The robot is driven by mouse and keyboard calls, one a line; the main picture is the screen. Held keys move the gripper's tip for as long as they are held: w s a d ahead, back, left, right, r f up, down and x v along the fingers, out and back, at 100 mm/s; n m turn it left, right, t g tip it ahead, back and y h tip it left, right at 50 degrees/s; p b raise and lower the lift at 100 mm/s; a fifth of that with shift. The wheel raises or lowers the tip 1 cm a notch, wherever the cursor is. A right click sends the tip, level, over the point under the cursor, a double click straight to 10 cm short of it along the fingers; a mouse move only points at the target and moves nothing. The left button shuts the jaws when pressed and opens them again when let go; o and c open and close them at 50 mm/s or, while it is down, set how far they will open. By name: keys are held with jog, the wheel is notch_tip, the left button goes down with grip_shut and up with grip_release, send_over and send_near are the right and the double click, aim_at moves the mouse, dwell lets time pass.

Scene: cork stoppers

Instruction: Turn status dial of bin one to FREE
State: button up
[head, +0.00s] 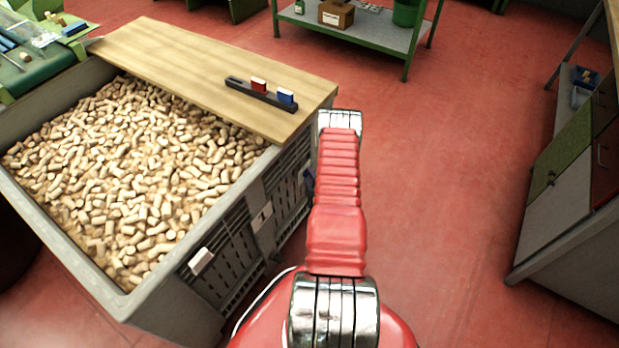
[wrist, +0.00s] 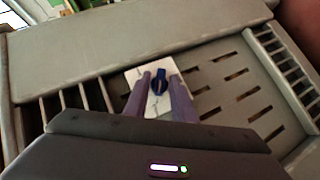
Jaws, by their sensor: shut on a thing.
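Bin one (head: 75,268) is a large grey crate full of corks at the left of the head view, with a "1" plate (head: 263,216) on its slatted side. In the wrist view its grey wall (wrist: 130,42) fills the background. The status dial (wrist: 159,84) is a dark blue knob on a white plate (wrist: 135,76) fixed to the slatted side. My gripper (wrist: 160,82) is shut on the knob, one purple finger on each side. The plate's markings are too small to read, so the dial's setting cannot be told. In the head view my red arm mostly hides the dial and gripper.
A wooden board (head: 205,65) lies across the bin's far part, bearing a dark rack (head: 262,95) with a red and a blue block. A white card (head: 201,261) is on the bin's side. A cabinet (head: 570,190) stands at right. Red floor (head: 440,200) between is clear.

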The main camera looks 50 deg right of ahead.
jog(key=shift+d+r+m+g+y, duration=0.15)
jog(key=shift+m+g+y, duration=0.25)
jog(key=shift+m+y, duration=0.7)
jog(key=shift+d+m+g+y, duration=0.2)
jog(key=shift+m+g+y, duration=0.3)
jog(key=shift+y, duration=1.15)
jog(key=shift+d+r+m+g+y, duration=0.15)
jog(key=shift+m+g+y, duration=0.15)
jog(key=shift+m+y, duration=0.85)
jog(key=shift+d+y, duration=0.1)
jog(key=shift+y, duration=0.4)
jog(key=o, duration=0.7)
jog(key=shift+o, duration=0.2)
jog(key=a+v, duration=0.1)
jog(key=v, duration=1.2)
jog(key=shift+s+d+r, duration=0.2)
jog(key=shift+s+d, duration=0.05)
jog(key=shift+d, duration=0.3)
